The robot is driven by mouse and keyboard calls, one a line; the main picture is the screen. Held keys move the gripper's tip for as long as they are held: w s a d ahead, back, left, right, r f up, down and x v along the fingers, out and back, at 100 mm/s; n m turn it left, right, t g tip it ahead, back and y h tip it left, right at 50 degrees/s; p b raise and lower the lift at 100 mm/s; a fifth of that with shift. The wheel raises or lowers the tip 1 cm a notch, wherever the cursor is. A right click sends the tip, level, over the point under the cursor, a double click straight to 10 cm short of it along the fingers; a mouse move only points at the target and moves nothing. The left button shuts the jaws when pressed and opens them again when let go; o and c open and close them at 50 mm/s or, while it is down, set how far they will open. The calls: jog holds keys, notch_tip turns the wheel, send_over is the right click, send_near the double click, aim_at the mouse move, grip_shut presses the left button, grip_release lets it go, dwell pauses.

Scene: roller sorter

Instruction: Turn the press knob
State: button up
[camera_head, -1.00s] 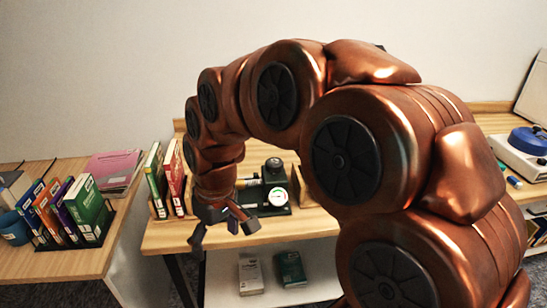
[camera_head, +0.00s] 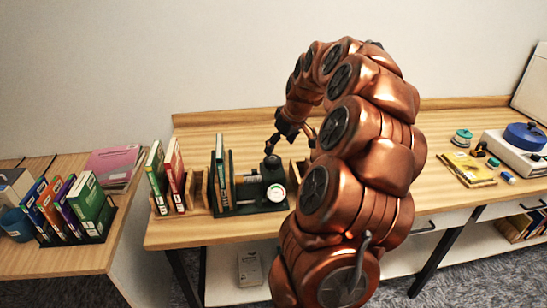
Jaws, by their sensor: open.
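The press (camera_head: 272,181) is a dark green device on the wooden table, with a round white gauge (camera_head: 277,193) on its front. A dark rounded knob (camera_head: 272,162) sits on top of it. My gripper (camera_head: 290,146) is open and empty above and slightly behind the press. Its left finger hangs just over the knob, with a small gap seeming to show. Its right finger is spread off to the right. A green book (camera_head: 219,165) stands upright at the left part of the press. My arm hides the area right of the press.
Wooden holders with a green book (camera_head: 156,178) and a red book (camera_head: 175,175) stand left of the press. A turntable-like device with a blue top (camera_head: 525,136) and a yellow tray (camera_head: 468,168) lie at the right. The table behind the press is mostly clear.

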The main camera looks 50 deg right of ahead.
aim_at(272, 159)
jog(key=shift+p+x, duration=1.15)
jog(key=shift+x, duration=2.4)
jog(key=shift+a, duration=0.1)
jog(key=shift+c, duration=0.4)
jog(key=c, duration=1.1)
jog(key=shift+f+m+b, duration=0.15)
jog(key=shift+m+b, duration=0.25)
jog(key=shift+b, duration=0.3)
jog(key=m+h+b, duration=0.1)
jog(key=m+b, duration=0.1)
jog(key=b, duration=0.2)
jog(key=shift+f+m, duration=0.15)
jog(key=shift+m, duration=0.25)
jog(key=m+g+h+b, duration=0.1)
jog(key=m+b, duration=0.2)
jog(key=shift+m+h, duration=0.3)
jog(key=shift+w+a+r+m+g+h+b, duration=0.15)
jog(key=shift+m+g+h+b, duration=0.1)
jog(key=shift+m+b, duration=0.6)
jog(key=shift+s+r+m+g+h+b, duration=0.1)
jog(key=shift+m+g+h+b, duration=0.15)
jog(key=shift+m+b, duration=0.55)
